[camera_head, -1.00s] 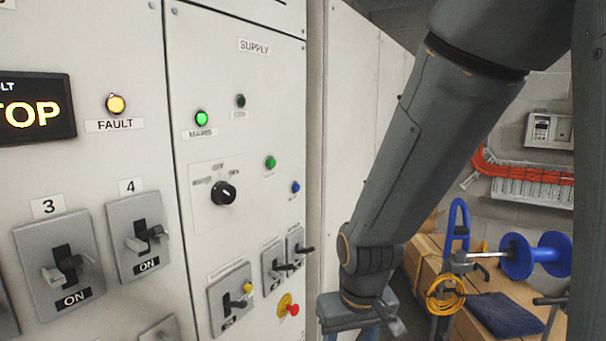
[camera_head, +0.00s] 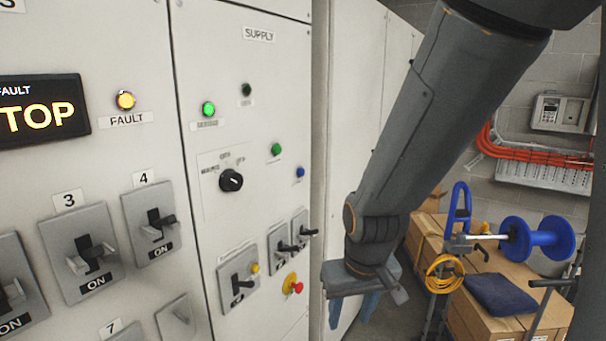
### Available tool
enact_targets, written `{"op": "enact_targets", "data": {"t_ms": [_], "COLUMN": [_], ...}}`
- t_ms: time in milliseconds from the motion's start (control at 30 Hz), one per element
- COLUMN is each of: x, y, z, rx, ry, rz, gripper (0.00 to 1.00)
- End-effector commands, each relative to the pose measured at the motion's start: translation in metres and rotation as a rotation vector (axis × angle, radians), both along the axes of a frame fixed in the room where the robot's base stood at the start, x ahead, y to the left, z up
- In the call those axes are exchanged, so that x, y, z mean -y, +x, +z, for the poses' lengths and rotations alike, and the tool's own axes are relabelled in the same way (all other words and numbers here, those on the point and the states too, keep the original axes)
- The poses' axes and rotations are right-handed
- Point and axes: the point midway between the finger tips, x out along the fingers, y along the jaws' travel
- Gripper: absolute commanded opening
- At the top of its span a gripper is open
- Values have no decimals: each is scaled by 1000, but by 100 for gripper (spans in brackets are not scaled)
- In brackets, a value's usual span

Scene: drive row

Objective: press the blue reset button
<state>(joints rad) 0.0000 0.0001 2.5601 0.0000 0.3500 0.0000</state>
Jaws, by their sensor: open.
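The blue reset button (camera_head: 300,172) is a small round button on the right part of the supply panel (camera_head: 215,232), with a small label below it that is too small to read. It sits right of and below a green button (camera_head: 276,149). My gripper (camera_head: 352,312) hangs at the end of my arm, right of the panel and lower than the blue button. It points downward, its fingers are apart and empty, and it is clear of the button. Part of the fingers is hidden behind the gripper body.
A black rotary knob (camera_head: 231,180), switch levers (camera_head: 238,284) and a red emergency button (camera_head: 295,287) on yellow stick out of the panel. Cardboard boxes (camera_head: 481,264) and a trolley with a blue reel (camera_head: 537,238) stand at right. Some floor is free behind my gripper.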

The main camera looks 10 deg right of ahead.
Motion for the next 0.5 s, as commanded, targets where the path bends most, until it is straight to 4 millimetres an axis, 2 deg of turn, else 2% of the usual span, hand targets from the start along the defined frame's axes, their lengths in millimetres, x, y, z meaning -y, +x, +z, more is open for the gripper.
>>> {"op": "enact_targets", "data": {"t_ms": [33,133,233,500], "x": [0,0,0,-1], "y": [0,2,4,9], "z": [-2,-14,-35,-102], "rx": [-1,-8,-22,-74], "ry": [0,0,0,1], "rz": [0,0,0,-1], "gripper": [33,16,0,0]}}
